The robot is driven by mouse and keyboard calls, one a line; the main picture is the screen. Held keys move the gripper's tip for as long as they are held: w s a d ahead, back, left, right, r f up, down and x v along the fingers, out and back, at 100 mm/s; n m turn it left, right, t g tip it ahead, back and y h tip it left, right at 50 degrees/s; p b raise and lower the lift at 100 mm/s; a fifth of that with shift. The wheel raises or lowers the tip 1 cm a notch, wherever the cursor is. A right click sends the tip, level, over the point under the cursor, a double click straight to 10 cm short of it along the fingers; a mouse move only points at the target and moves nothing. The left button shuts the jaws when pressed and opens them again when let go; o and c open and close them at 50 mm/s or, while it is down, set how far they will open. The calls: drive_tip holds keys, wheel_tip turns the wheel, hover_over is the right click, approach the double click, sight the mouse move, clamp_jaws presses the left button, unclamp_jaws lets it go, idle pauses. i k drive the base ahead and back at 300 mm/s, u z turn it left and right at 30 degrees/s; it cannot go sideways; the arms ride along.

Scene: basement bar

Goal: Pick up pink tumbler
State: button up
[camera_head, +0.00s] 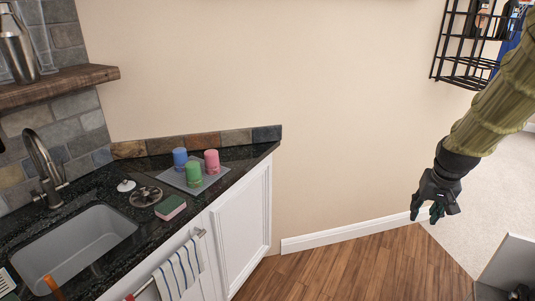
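The pink tumbler (211,161) stands upright at the right rear of a grey mat (211,178) on the dark counter. A blue tumbler (180,159) stands to its left, and a green tumbler (194,174) stands in front, between the two. My gripper (428,216) hangs at the far right over the floor, well away from the counter and the tumblers. Its dark fingers point down. They are small in this view, and I cannot tell whether they are open or shut. I see nothing held in it.
A sponge (170,207), a round drain piece (146,196) and a white-topped knob (126,186) lie near the mat. The sink (75,250) and faucet (45,165) are at left. A wire rack (465,45) hangs upper right. Wooden floor is clear between counter and gripper.

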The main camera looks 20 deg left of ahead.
sight(212, 166)
drive_tip(key=u, duration=0.05)
drive_tip(key=i, duration=1.2)
drive_tip(key=u, duration=1.9)
